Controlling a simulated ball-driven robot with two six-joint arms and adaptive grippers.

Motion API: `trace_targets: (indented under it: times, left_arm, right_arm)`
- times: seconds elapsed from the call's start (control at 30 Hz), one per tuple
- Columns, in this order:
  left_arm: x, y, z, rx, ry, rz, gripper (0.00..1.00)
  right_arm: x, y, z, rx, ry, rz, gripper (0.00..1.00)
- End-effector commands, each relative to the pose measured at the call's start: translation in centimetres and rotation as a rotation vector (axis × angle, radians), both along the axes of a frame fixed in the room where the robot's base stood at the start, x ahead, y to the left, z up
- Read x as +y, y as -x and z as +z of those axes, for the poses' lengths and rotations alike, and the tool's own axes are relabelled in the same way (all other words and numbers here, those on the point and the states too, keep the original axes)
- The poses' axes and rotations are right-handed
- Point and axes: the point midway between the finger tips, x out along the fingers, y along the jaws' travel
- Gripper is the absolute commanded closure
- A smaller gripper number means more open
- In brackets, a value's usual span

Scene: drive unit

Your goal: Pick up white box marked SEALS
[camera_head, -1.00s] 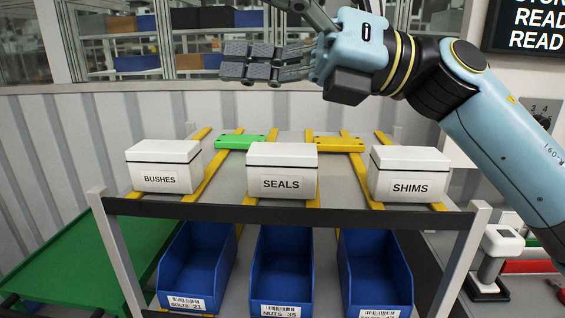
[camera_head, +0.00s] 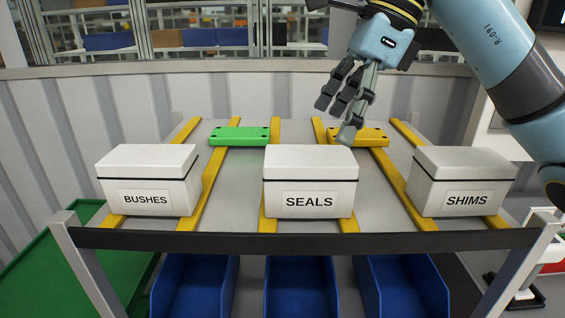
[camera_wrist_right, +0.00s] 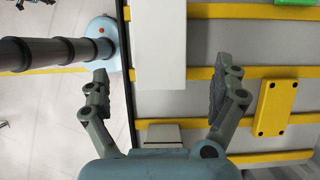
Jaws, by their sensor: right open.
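The white box marked SEALS (camera_head: 310,168) stands upright on the upper shelf's yellow rails, between two similar boxes. Its lid is closed and its label faces me. My right gripper (camera_head: 338,118) is open and empty, pointing down above and behind the box's right side, apart from it. In the right wrist view, the open fingers (camera_wrist_right: 162,70) stand wide apart on either side of the line of a white box top (camera_wrist_right: 160,45), which looks like the SEALS box seen from above. My left gripper is not in view.
White boxes marked BUSHES (camera_head: 147,180) and SHIMS (camera_head: 462,182) stand left and right. A green block (camera_head: 239,136) and a yellow block (camera_head: 372,138) lie behind on the rails. Blue bins (camera_head: 300,285) sit below the shelf's dark front edge (camera_head: 290,239).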

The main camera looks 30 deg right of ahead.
Motion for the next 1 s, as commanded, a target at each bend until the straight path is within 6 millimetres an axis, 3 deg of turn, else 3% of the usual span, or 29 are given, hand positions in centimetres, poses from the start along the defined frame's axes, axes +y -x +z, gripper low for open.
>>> trace_targets:
  times: [0.1,0.17,0.4,0.5,0.8,1.0]
  left_arm:
    - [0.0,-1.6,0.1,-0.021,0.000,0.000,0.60]
    - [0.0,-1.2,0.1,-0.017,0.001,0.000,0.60]
    - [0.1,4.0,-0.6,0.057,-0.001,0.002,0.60]
    - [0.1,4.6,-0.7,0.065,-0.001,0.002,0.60]
    - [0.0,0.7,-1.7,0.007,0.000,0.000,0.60]
    - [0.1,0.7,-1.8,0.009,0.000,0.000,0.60]
  right_arm:
    - [-0.1,0.0,-0.5,0.006,0.010,-0.002,0.04]
    - [0.2,-0.2,-1.3,0.007,0.010,-0.002,0.04]
    - [1.4,-0.9,-4.8,0.006,0.009,-0.002,0.04]
    - [1.6,-1.0,-5.4,0.006,0.009,-0.002,0.04]
    - [3.0,-1.8,-9.5,0.006,0.008,-0.002,0.04]
    - [3.2,-2.0,-10.1,0.004,0.012,-0.001,0.04]
